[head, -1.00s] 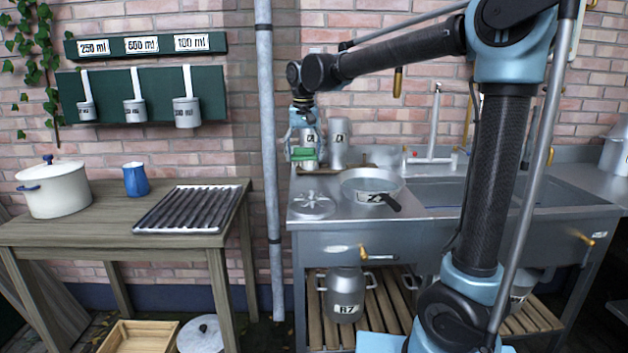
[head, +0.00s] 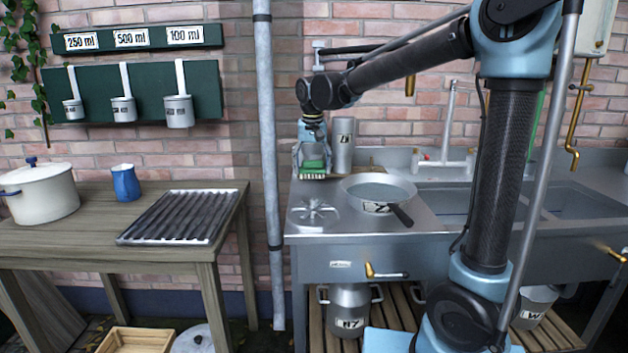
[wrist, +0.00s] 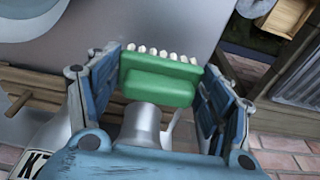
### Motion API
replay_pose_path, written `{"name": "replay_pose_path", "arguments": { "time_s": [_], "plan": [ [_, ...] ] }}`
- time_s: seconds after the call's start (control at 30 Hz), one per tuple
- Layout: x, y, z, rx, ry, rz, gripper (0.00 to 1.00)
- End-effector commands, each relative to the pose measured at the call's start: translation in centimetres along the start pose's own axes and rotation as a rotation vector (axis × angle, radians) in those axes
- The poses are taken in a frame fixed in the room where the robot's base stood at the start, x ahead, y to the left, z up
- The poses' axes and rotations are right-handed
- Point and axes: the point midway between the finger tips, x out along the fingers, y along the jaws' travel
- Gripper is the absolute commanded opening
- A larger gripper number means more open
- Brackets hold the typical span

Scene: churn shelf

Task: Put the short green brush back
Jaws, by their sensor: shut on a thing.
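The short green brush (head: 314,166) is held in my gripper (head: 312,160) above the left back part of the steel counter. In the wrist view the brush (wrist: 160,82) shows a green block with a row of pale bristle tufts along its far edge. The blue fingers of my gripper (wrist: 160,90) stand on both sides of it. The head view shows the bristles pointing down. I cannot tell whether they touch anything below.
A tall metal container (head: 342,145) stands just right of the brush. A pan (head: 378,190) and a round metal piece (head: 313,213) lie on the counter (head: 330,228). A vertical pipe (head: 268,150) is to the left. A wooden table (head: 100,235) holds a pot (head: 42,190) and grate.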

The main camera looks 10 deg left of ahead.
Motion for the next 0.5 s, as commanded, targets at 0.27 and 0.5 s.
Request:
{"name": "replay_pose_path", "arguments": {
  "time_s": [0.27, 0.5],
  "plan": [
    [3.0, -0.1, 0.5, -0.001, 0.000, 0.000, 0.43],
    [4.1, -0.1, 0.7, -0.001, 0.000, 0.000, 0.43]
  ]
}}
